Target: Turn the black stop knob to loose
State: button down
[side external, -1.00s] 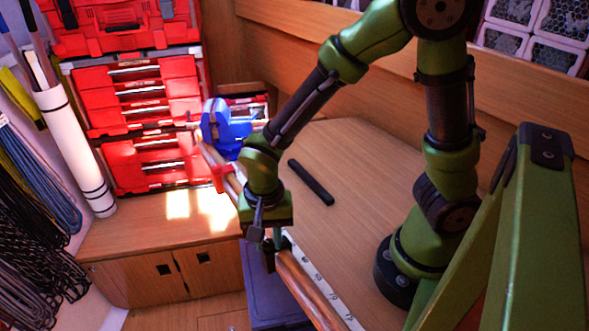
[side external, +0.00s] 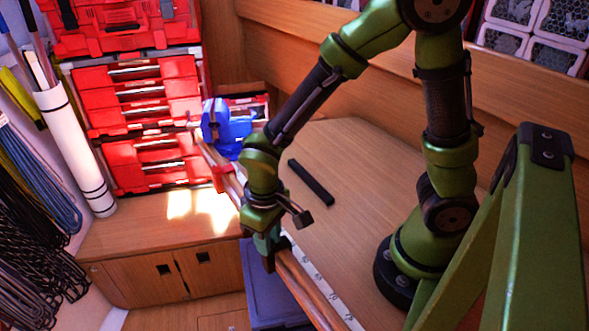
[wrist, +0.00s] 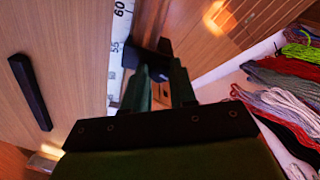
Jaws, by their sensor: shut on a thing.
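The black stop knob (wrist: 152,54) sits at the edge of the worktop beside the ruler strip, between my gripper's fingers in the wrist view. My gripper (wrist: 158,78) is shut on it. In the side external view my gripper (side external: 268,262) points down at the bench's front edge. There the fingers and wrist largely hide the knob. The ruler strip (side external: 318,281) runs along the edge and also shows in the wrist view (wrist: 118,45). I cannot tell from the knob's look whether it is tight or loose.
A black bar (side external: 311,183) lies on the open wooden worktop (side external: 350,160). A blue vise (side external: 222,130) and a red part (side external: 222,178) are on the edge to the left. A dark blue box (side external: 262,290) stands below. Coiled lines (wrist: 285,100) are at the right in the wrist view.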

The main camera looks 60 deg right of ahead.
jog(key=shift+r+n, duration=0.1)
jog(key=shift+n, duration=1.5)
jog(key=c, duration=0.9)
grip_release()
notch_tip(320, 180, up, 17)
jog(key=s+d+r+m+t+y, duration=0.2)
jog(key=s+d+r+m+t, duration=0.1)
jog(key=d+m+t, duration=0.4)
jog(key=shift+s+d, duration=0.5)
jog(key=shift+d, duration=0.3)
